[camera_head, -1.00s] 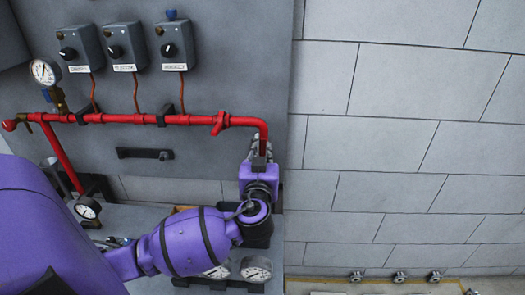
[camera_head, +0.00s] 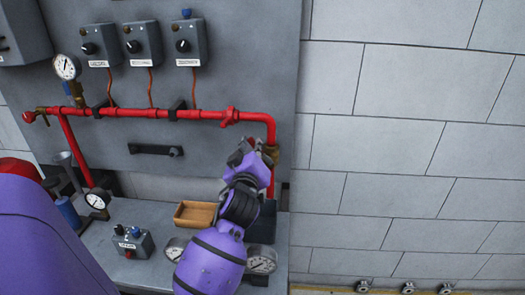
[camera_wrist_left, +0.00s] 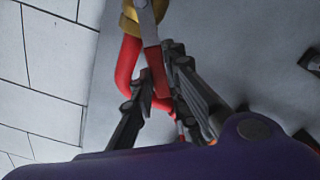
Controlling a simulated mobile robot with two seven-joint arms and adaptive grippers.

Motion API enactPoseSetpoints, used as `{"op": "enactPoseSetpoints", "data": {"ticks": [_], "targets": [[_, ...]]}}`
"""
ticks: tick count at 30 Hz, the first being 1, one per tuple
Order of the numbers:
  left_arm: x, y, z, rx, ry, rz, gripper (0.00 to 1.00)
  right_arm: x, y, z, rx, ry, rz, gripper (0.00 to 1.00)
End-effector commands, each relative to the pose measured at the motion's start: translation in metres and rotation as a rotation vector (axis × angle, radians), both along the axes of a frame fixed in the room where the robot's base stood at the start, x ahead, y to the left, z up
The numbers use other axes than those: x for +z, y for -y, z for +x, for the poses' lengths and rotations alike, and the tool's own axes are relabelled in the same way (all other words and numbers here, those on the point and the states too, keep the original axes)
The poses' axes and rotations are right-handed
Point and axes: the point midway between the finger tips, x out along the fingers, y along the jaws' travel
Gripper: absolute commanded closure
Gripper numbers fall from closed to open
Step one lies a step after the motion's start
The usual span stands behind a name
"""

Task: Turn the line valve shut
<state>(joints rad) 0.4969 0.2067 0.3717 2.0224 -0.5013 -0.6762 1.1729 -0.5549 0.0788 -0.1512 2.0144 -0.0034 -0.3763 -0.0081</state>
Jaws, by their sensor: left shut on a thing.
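The line valve is a brass body (camera_head: 273,154) on the vertical drop at the right end of the red pipe. In the left wrist view the brass body (camera_wrist_left: 142,14) is at the top, with a flat metal lever that has a red grip (camera_wrist_left: 157,68). My left gripper (camera_head: 250,154) is at the valve, reaching up from below. In the left wrist view the gripper (camera_wrist_left: 154,66) has its dark fingers on both sides of the red grip, shut on it. The gripper hides most of the lever in the head view. My right gripper is not in view.
The red horizontal pipe (camera_head: 160,113) carries a small red handle (camera_head: 230,116). Below are a wooden tray (camera_head: 194,222), a control box (camera_head: 133,243) and gauges (camera_head: 261,259) on the grey bench. Control boxes (camera_head: 188,43) hang above. The block wall (camera_head: 410,120) at right is clear.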

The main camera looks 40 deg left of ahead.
Motion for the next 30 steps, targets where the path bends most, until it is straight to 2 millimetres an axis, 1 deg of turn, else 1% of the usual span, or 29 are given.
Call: {"op": "enactPoseSetpoints", "data": {"ticks": [1, 9, 18, 24, 30], "targets": [[-0.006, -0.002, -0.002, 0.001, 0.021, -0.050, 1.00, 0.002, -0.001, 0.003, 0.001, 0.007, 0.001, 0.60], [-0.017, -0.014, -0.009, 0.002, 0.156, -0.267, 1.00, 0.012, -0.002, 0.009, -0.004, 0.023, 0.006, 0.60], [-0.034, -0.022, -0.014, 0.001, 0.305, -0.505, 1.00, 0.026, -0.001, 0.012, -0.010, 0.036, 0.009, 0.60], [-0.046, -0.026, -0.016, -0.001, 0.390, -0.642, 1.00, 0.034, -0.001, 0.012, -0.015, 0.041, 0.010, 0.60], [-0.055, -0.027, -0.017, -0.001, 0.453, -0.743, 1.00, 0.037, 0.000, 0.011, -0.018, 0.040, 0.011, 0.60]]}}
